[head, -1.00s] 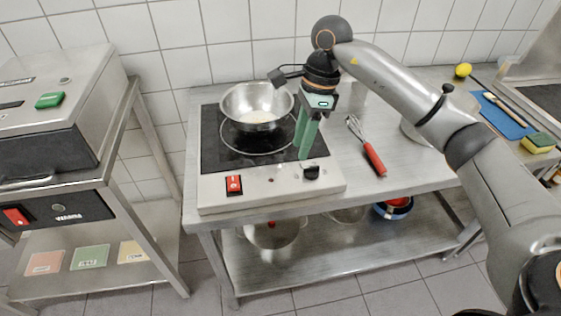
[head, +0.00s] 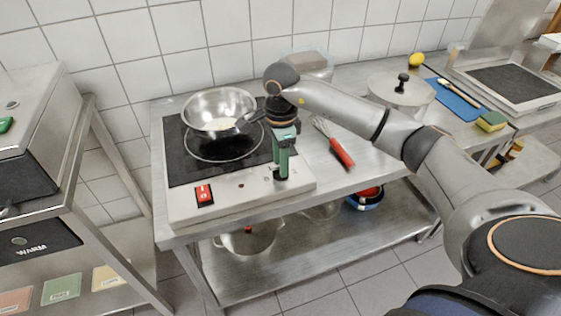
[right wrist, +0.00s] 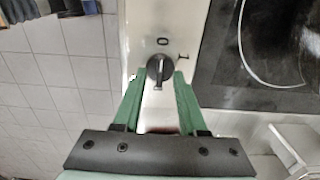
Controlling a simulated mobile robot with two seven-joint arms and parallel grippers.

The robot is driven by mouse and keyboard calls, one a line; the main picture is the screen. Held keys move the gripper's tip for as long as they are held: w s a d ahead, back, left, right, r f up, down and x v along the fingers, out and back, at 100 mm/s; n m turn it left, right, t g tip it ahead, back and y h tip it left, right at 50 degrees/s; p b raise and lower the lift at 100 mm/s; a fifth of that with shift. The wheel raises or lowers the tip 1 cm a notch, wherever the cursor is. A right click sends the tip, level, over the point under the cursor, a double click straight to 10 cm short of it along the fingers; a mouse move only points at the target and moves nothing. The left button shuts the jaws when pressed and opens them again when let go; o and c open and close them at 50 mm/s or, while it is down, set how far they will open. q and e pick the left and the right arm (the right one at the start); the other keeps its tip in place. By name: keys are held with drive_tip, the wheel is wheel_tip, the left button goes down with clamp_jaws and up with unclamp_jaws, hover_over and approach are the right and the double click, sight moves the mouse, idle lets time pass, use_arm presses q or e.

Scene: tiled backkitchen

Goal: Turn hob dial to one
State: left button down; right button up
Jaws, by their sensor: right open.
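The hob (head: 180,165) is a black glass plate with a light metal front panel on the steel table. Its black dial (right wrist: 158,68) shows in the right wrist view, at the front panel, with small marks beside it. In the head view the dial is mostly hidden behind my right gripper (head: 281,176). My right gripper, with green fingers, points down at the dial. In the right wrist view its open fingertips (right wrist: 160,76) lie on either side of the dial; I cannot tell whether they touch it. My left gripper is not in view.
A red switch (head: 204,195) is on the panel's left. A red-handled whisk (head: 341,152) lies right of the hob, and a lidded pot (head: 402,92) stands further right.

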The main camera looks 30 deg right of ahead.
drive_tip(key=shift+f, duration=0.4)
drive_tip(key=shift+c, duration=0.3)
clamp_jaws()
